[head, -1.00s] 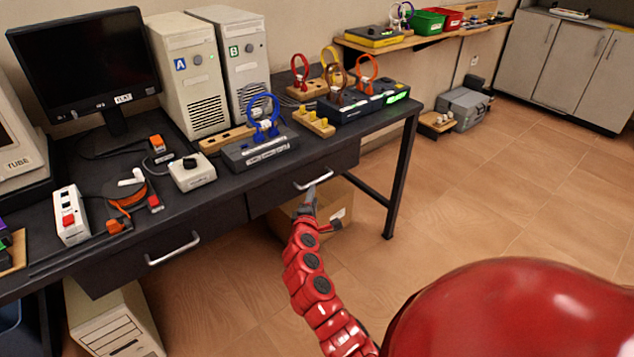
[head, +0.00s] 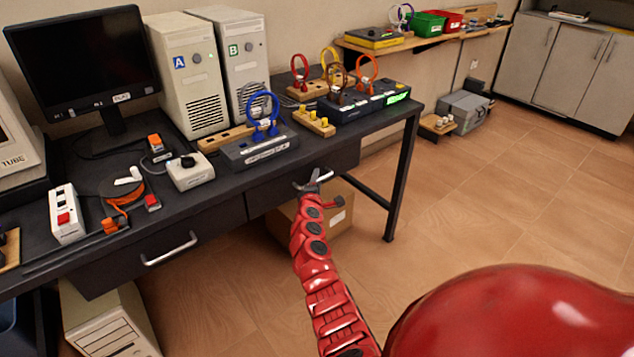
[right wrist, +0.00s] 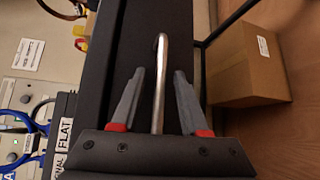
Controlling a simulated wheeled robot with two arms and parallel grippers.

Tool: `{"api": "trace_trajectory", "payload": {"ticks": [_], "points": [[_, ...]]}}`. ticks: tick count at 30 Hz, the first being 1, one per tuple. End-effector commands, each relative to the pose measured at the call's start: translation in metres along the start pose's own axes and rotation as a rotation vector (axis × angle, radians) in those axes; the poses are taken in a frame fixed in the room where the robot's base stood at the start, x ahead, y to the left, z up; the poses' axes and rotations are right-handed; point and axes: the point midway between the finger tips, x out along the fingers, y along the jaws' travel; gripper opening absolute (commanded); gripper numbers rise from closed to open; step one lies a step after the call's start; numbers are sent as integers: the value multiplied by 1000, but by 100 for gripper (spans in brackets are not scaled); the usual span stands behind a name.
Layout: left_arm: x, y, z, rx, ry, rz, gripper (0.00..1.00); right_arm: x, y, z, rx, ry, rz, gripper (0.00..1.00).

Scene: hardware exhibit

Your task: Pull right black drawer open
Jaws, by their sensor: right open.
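The right black drawer (head: 275,195) sits under the desk top and looks shut. Its silver bar handle shows in the right wrist view (right wrist: 160,80). My right gripper (head: 313,180) is at this handle, in front of the drawer. In the right wrist view its two grey fingers (right wrist: 159,88) are open, one on each side of the handle, with a gap to each side. In the head view the gripper hides part of the handle. The left black drawer (head: 130,255) has its own silver handle (head: 170,249). My left gripper is not in view.
The black desk top (head: 215,175) holds a blue-ringed device (head: 258,148), a white box with a black knob (head: 190,172) and two computer towers (head: 187,75). A cardboard box (head: 335,225) stands on the floor below the right drawer.

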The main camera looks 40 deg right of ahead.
Motion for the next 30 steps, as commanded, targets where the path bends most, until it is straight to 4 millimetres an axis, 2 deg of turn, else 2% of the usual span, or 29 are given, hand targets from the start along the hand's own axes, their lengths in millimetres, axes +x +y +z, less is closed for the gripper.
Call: {"api": "trace_trajectory", "payload": {"ticks": [2,9,30], "points": [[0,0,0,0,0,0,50,0,0,0,0,0,0,45],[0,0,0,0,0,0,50,0,0,0,0,0,0,1],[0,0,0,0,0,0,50,0,0,0,0,-1,-1,0]]}}
